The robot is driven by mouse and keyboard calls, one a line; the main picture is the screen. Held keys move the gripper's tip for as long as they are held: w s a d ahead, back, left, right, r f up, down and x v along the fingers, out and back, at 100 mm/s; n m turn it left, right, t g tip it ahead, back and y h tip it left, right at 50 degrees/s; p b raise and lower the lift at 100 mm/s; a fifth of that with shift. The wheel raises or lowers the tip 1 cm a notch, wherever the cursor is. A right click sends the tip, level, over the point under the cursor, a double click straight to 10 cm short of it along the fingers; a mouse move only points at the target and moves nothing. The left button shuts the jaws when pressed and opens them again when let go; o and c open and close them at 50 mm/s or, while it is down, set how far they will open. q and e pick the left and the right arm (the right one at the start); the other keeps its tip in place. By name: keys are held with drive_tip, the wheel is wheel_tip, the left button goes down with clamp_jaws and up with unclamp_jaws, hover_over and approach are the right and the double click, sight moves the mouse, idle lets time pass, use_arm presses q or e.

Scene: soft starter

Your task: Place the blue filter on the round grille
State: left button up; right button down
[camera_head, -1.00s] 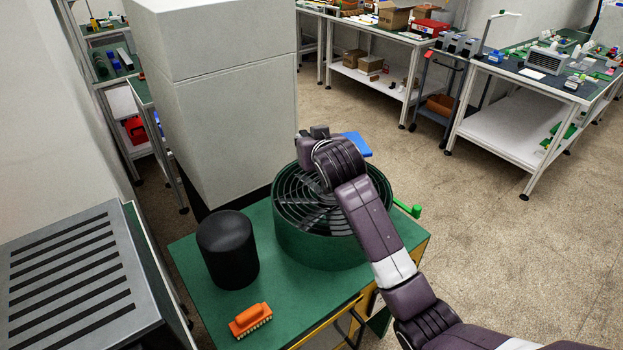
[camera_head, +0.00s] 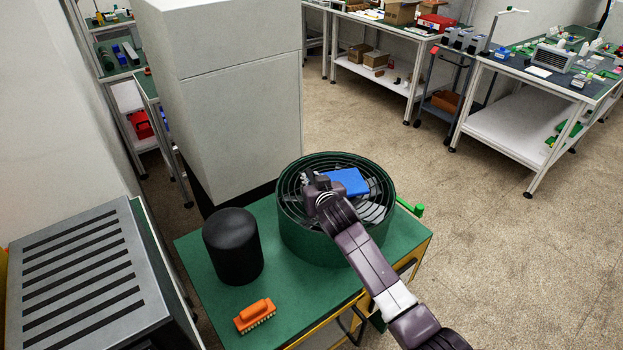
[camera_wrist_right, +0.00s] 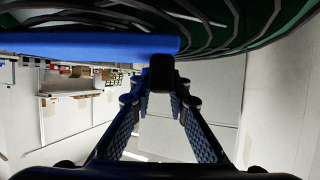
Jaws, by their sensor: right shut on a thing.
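The round grille (camera_head: 375,211) tops a green drum on the green-topped cart, with dark concentric rings and a raised rim. The blue filter (camera_head: 347,181) is a flat blue slab over the grille's right and middle part, inside the rim's outline. My right gripper (camera_head: 318,187) is shut on the filter's left side. In the right wrist view the blue filter (camera_wrist_right: 85,45) lies close to the dark rings of the grille (camera_wrist_right: 240,25), with a black piece between my right fingertips (camera_wrist_right: 160,80). I cannot tell whether the filter touches the rings. My left gripper is out of view.
A tall grey cabinet (camera_head: 235,100) rises behind. A slatted grey box (camera_head: 80,280) is at left. Open floor lies right.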

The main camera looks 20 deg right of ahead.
drive_tip(key=c, duration=1.8)
unclamp_jaws()
drive_tip(key=shift+c, duration=0.2)
drive_tip(key=b+v, duration=0.1)
drive_tip(key=v, duration=1.1)
drive_tip(key=shift+r, duration=0.1)
drive_tip(key=shift+a, duration=0.1)
